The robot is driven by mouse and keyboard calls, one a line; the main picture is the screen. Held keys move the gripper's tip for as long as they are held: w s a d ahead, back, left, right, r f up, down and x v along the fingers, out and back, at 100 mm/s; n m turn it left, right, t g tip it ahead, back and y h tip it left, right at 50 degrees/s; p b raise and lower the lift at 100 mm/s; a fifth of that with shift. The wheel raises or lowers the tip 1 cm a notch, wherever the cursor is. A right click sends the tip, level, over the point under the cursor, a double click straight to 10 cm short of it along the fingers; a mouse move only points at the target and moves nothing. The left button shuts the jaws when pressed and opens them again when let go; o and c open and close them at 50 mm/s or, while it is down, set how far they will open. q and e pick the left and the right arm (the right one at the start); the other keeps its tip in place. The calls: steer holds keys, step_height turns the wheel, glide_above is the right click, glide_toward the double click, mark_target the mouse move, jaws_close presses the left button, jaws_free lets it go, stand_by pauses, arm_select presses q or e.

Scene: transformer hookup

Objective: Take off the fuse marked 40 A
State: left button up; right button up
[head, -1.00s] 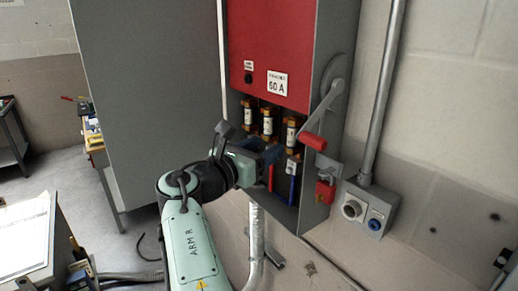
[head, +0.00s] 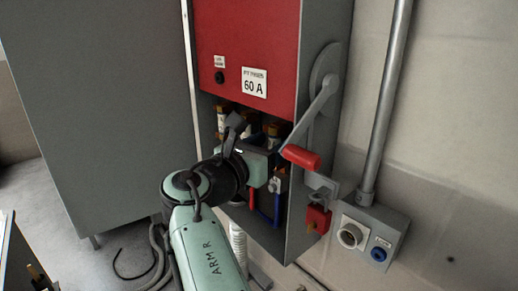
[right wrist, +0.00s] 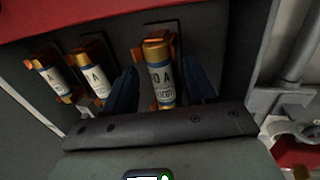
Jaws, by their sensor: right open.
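Three fuses with brass caps and pale labels sit in the grey box. In the right wrist view they are the left fuse (right wrist: 49,78), the middle fuse (right wrist: 92,76) and the right fuse (right wrist: 159,79). The right fuse's label ends in "0 A"; its first digit is not clear, and the other two labels are too small to read. My right gripper (right wrist: 164,88) is open, one dark blue finger on each side of the right fuse. In the head view my right gripper (head: 268,162) partly hides the fuses. My left gripper is not in view.
A lever with a red grip (head: 301,156) stands close to the gripper's right. A red padlock (head: 318,217), blue and red cables and a conduit (head: 385,100) are nearby.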

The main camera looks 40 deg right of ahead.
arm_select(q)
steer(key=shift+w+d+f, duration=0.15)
arm_select(e)
steer(key=shift+d, duration=0.25)
steer(key=shift+r, duration=0.1)
jaws_close()
steer(key=shift+a, duration=0.3)
steer(key=shift+a, duration=0.65)
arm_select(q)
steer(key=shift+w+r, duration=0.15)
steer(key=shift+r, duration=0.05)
arm_select(e)
steer(key=shift+w+v, duration=0.2)
steer(key=shift+v, duration=0.85)
steer(key=shift+a, duration=0.1)
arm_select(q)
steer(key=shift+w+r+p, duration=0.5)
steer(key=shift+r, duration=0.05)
arm_select(e)
steer(key=a, duration=0.5)
steer(key=shift+s, duration=0.2)
